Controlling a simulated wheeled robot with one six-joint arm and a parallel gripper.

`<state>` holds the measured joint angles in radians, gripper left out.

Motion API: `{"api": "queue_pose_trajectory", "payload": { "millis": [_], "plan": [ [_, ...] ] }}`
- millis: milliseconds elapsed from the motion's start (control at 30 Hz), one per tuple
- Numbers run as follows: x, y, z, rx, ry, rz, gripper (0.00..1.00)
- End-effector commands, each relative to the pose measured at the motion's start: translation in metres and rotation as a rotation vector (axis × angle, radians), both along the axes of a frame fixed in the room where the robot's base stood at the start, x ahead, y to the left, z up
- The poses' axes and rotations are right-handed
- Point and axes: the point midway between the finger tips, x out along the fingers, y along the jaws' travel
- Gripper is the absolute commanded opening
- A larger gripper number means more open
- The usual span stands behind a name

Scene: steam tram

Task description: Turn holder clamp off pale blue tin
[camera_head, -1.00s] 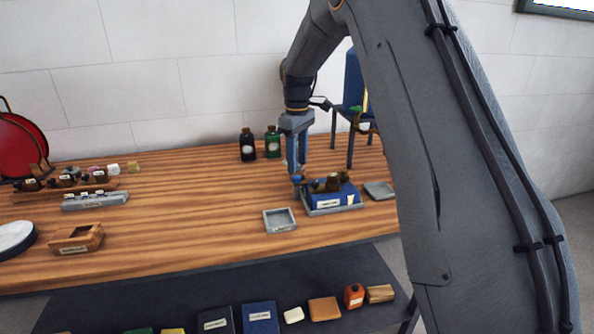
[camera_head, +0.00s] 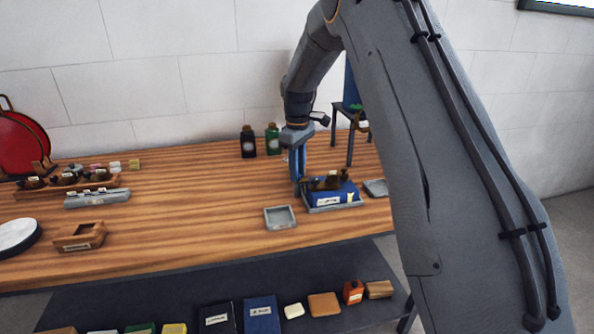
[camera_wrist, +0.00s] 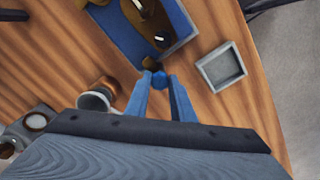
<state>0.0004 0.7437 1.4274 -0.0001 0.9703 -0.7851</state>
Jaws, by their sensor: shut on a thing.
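The holder is a blue block in a grey tray (camera_head: 335,207) with a white label, right of centre on the bench. A dark brown clamp bar (camera_head: 326,183) lies over its top, and the bar also shows in the wrist view (camera_wrist: 148,18). My gripper (camera_head: 299,186) points down at the holder's left end. In the wrist view its blue fingers are shut on a small blue knob (camera_wrist: 160,80) at the bar's near end. I cannot make out a pale blue tin for certain; the bar and gripper may hide it.
A shallow grey dish (camera_head: 280,218) lies left of the holder and another (camera_head: 376,187) to its right. A dark bottle (camera_head: 248,142) and a green bottle (camera_head: 272,140) stand behind. A small blue chair (camera_head: 350,115) stands at the back.

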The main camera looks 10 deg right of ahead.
Motion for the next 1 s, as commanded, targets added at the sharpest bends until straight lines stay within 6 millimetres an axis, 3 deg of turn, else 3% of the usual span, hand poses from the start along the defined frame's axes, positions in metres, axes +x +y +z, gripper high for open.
{"api": "queue_pose_trajectory", "payload": {
  "millis": [367,1000],
  "plan": [
    [0.0,0.0004,0.0006,0.0,0.0,-0.105,0.0],
    [0.0,0.0017,0.0013,0.001,-0.001,-0.678,0.0]
  ]
}}
